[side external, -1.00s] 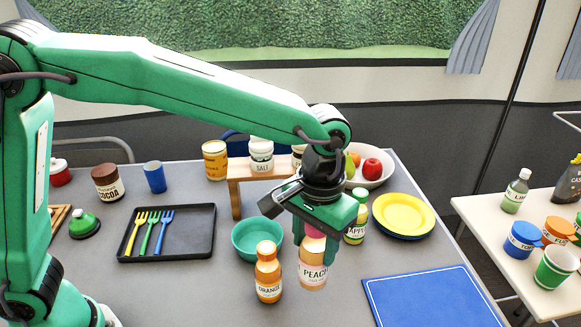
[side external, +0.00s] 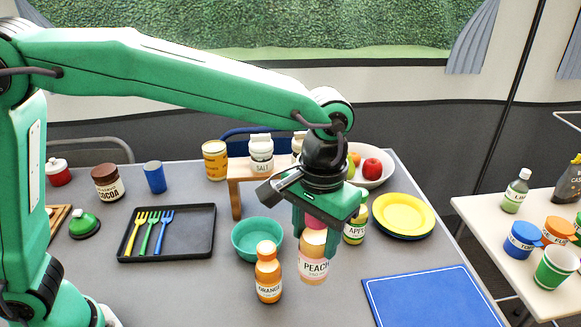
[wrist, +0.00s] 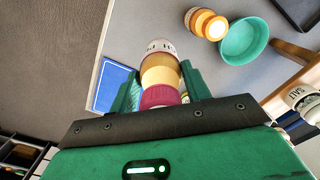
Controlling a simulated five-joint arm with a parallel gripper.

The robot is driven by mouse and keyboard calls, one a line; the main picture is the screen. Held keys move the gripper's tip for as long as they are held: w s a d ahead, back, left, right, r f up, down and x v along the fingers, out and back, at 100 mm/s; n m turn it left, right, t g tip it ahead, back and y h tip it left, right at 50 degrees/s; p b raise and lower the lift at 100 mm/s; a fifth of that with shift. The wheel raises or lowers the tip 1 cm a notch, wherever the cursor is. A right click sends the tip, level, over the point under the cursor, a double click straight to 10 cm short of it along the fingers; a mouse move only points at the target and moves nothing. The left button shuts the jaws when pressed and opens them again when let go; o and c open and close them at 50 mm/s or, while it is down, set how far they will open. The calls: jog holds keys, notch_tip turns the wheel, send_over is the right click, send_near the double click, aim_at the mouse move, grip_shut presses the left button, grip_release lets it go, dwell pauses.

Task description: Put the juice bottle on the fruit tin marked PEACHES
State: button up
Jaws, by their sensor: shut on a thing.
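My gripper (side external: 314,222) is shut on a peach juice bottle (side external: 313,262) with a pink cap and a label reading PEACH. The bottle hangs upright, cap end between the fingers, apparently just above the table. The wrist view shows the bottle (wrist: 160,70) between the fingers (wrist: 160,88). A yellow-orange tin (side external: 215,161) stands at the back, left of the wooden riser; its label is too small to read, so I cannot tell whether it says PEACHES. An orange juice bottle (side external: 268,274) stands just left of the held bottle. An apple bottle (side external: 355,226) stands behind my gripper.
A teal bowl (side external: 257,240) sits behind the orange bottle. The wooden riser (side external: 235,200) carries a salt jar (side external: 261,155). A black cutlery tray (side external: 190,247) lies left, yellow plates (side external: 403,214) right, and a blue board (side external: 432,297) front right.

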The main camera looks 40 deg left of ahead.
notch_tip(320, 180, up, 14)
jog(key=shift+f, duration=0.1)
jog(key=w+a+r+n, duration=0.1)
jog(key=w+a+n, duration=0.5)
jog(key=w+a, duration=1)
jog(key=w+a+n, duration=0.2)
jog(key=a+n, duration=0.1)
jog(key=a, duration=0.9)
jog(key=w+a+n, duration=0.2)
jog(key=a+n, duration=0.1)
jog(key=a, duration=0.9)
jog(key=shift+s+f, duration=0.15)
jog(key=shift+f, duration=1.35)
jog(key=shift+s+f, duration=0.1)
jog(key=shift+f, duration=1.35)
jog(key=w+a+f, duration=0.1)
jog(key=a+f, duration=0.6)
jog(key=a, duration=0.4)
jog(key=shift+w+a, duration=0.3)
